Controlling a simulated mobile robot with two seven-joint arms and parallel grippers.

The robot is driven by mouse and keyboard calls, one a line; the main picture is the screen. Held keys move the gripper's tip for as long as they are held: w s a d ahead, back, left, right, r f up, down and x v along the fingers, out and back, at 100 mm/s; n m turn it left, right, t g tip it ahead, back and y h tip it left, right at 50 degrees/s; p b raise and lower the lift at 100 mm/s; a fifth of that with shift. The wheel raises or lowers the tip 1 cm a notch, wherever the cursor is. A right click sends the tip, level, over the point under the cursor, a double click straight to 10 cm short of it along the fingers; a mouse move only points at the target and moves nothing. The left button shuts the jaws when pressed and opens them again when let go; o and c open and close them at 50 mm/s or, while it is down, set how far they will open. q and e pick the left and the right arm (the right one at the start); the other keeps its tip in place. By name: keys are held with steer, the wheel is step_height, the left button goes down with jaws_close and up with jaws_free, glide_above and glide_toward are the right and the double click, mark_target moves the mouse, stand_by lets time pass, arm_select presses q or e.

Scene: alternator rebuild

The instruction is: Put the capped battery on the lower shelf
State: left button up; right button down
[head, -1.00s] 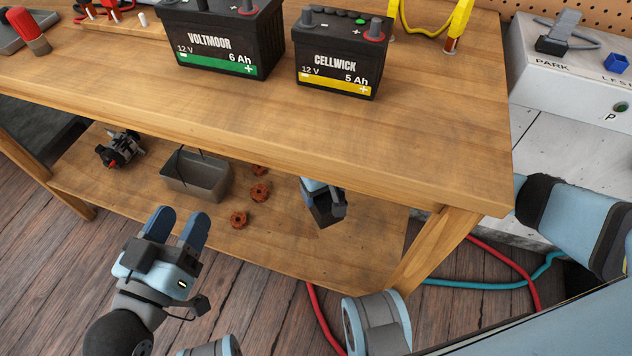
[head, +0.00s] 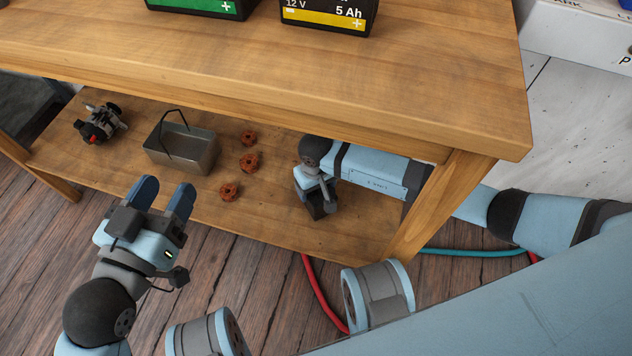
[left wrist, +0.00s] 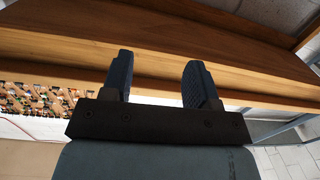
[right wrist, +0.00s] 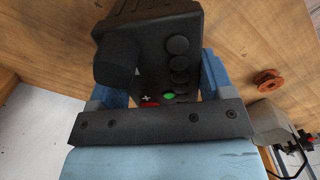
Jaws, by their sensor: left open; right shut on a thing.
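The lower shelf (head: 275,218) is a wooden board under the bench top. My right arm reaches in beneath the bench top, and my right gripper (head: 318,205) is over the shelf's right part. In the right wrist view this gripper (right wrist: 155,95) is shut on the capped battery (right wrist: 178,65), a black block with a black cap over one terminal, a red ring and a green dot. The battery is mostly hidden in the head view; I cannot tell whether it touches the shelf. My left gripper (head: 165,195) is open and empty in front of the shelf's left part.
On the shelf are an alternator (head: 100,122), a grey metal bin (head: 180,150) with a handle, and several copper-brown rings (head: 249,163). Two batteries (head: 330,15) stand on the bench top (head: 330,85). A table leg (head: 440,205) is beside my right arm. Hoses (head: 318,295) lie on the floor.

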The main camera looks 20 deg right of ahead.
steer(key=shift+f, duration=0.95)
arm_select(q)
steer(key=shift+w+a+r+m, duration=0.2)
steer(key=shift+w+r+m, duration=0.1)
steer(key=shift+w+m, duration=0.1)
steer(key=shift+f+b, duration=0.15)
steer(key=shift+b, duration=0.15)
arm_select(e)
jaws_free()
steer(key=shift+f, duration=0.15)
arm_select(q)
steer(key=shift+s, duration=0.1)
